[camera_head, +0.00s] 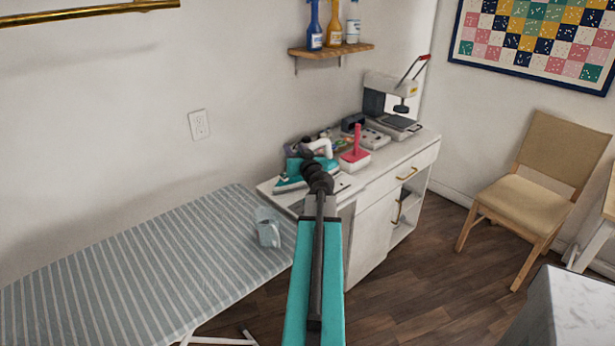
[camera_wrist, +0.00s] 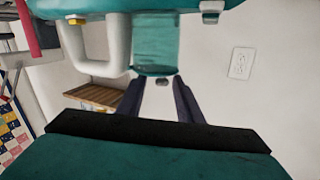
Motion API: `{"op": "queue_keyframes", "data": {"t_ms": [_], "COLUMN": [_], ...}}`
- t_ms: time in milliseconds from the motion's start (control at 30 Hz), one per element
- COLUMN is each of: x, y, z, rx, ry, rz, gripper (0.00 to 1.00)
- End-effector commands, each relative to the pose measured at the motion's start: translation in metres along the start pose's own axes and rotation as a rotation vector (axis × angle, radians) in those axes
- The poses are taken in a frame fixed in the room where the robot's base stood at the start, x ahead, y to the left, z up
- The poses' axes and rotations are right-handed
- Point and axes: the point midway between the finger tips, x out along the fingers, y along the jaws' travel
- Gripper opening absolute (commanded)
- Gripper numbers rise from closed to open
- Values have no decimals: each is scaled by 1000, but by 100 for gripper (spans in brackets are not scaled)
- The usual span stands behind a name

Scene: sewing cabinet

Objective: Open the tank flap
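A teal iron (camera_head: 290,180) with a white handle (camera_head: 320,147) sits on the left end of the white cabinet, partly hidden by my arm. In the wrist view, which looks upside down, the handle (camera_wrist: 115,45) and a see-through teal tank (camera_wrist: 156,42) hang from the top. A small dark tab (camera_wrist: 162,82) shows at the tank's end; I take it to be the flap, but cannot tell whether it is shut. My gripper (camera_wrist: 159,84) is open, with its dark fingers apart on both sides of the tab. I cannot tell whether they touch anything.
A pink-handled tool (camera_head: 355,150) and a press (camera_head: 395,95) stand to the right on the cabinet (camera_head: 375,195). A wall shelf (camera_head: 331,49) holds bottles. A chair (camera_head: 540,190) stands right.

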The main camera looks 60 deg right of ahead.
Motion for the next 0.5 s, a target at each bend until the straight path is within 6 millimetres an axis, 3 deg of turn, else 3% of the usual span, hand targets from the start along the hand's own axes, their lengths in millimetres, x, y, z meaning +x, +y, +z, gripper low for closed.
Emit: {"op": "queue_keyframes", "data": {"t_ms": [433, 500], "x": [-1, -10], "y": [-2, -2], "z": [9, 8], "rx": [-136, -137], "ry": [57, 58], "rz": [0, 1], "gripper": [33, 33]}}
